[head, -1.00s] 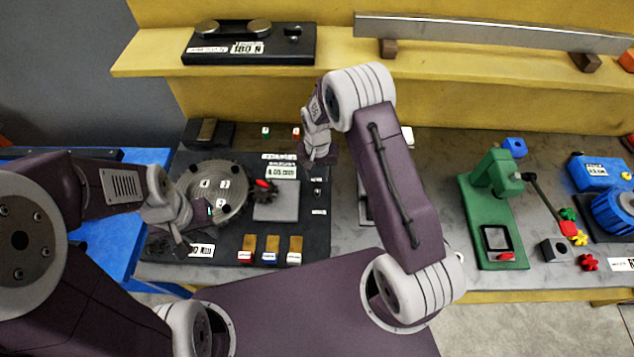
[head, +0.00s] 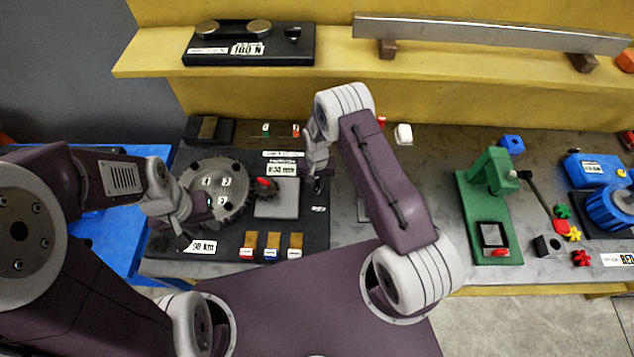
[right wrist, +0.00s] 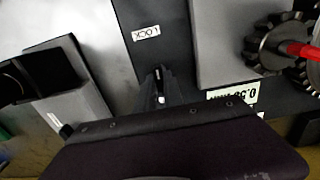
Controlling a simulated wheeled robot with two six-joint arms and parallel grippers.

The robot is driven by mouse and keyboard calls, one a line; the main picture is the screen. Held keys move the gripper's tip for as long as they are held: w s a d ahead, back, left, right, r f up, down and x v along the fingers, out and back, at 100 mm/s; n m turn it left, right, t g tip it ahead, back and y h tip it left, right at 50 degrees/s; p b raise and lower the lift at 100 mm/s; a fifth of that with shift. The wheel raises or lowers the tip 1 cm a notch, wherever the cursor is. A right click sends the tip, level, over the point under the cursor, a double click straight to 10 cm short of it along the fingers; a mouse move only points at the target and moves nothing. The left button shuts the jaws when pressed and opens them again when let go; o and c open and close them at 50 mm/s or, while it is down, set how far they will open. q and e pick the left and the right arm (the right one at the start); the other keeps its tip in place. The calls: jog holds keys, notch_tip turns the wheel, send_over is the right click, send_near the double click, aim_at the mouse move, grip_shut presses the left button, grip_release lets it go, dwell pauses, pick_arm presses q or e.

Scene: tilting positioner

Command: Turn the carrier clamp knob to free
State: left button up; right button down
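The positioner is a black board (head: 315,235) with a round toothed plate (head: 232,170), a small dark gear with a red handle (head: 265,184) and a grey slab (head: 277,200). My right gripper (head: 317,182) is low over the board's right side, above a LOCK label (head: 318,209). That label is upside down in the right wrist view (right wrist: 146,32). There, a narrow dark shape with a white spot lies at the gripper's tips (right wrist: 159,88). The clamp knob cannot be told apart from the fingers. My left gripper (head: 192,232) is at the plate's near-left edge; its fingers are unclear.
Several colored tabs (head: 271,248) stand at the board's front edge. A green press (head: 490,210) and a blue device (head: 610,210) stand to the right. A shelf (head: 350,62) runs behind.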

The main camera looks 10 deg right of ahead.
jog(key=n+b, duration=0.2)
jog(key=n, duration=0.1)
jog(key=shift+f+b, duration=0.2)
jog(key=shift+b, duration=0.2)
jog(key=n+b, duration=0.3)
jog(key=n, duration=0.2)
jog(key=shift+r+n, duration=0.1)
jog(key=shift+n, duration=0.2)
jog(key=n+b, duration=0.1)
jog(key=n, duration=0.3)
jog(key=shift+n+b, duration=0.3)
jog(key=shift+b, duration=0.05)
jog(key=shift+r+n+b, duration=0.15)
jog(key=shift+n+b, duration=0.5)
jog(key=shift+n, duration=1.65)
jog(key=shift+w, duration=0.1)
jog(key=c, duration=1.6)
grip_release()
jog(key=shift+o, duration=0.7)
